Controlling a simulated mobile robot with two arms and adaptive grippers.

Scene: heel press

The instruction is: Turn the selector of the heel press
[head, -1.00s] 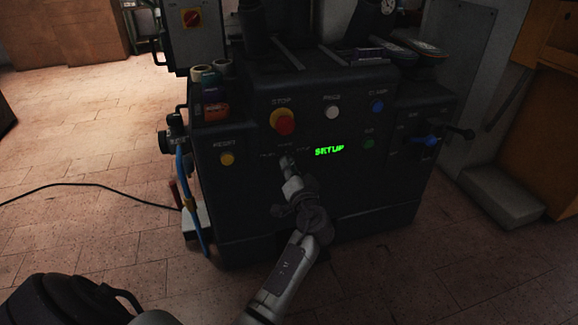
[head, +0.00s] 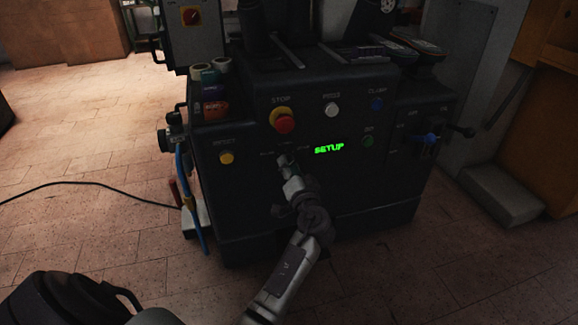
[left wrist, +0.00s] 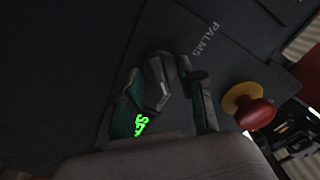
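The heel press (head: 350,195) is a dark machine with a front panel. The selector is on that panel below the red stop button (head: 283,122), largely hidden by my left gripper (head: 284,161). The gripper's fingertips are at the panel there, between printed position labels. In the left wrist view the two fingers of the left gripper (left wrist: 172,68) lean towards each other with a gap between them. Whether they are closed on the selector is unclear. The green display (head: 329,148) beside it reads SETUP. My right gripper is not in view.
A yellow button (head: 227,158) is left of the selector. White (head: 331,109), blue (head: 376,104) and green (head: 368,141) buttons are to the right. The red stop button also shows close to the fingers in the left wrist view (left wrist: 252,110). A black cable (head: 95,184) lies on the floor.

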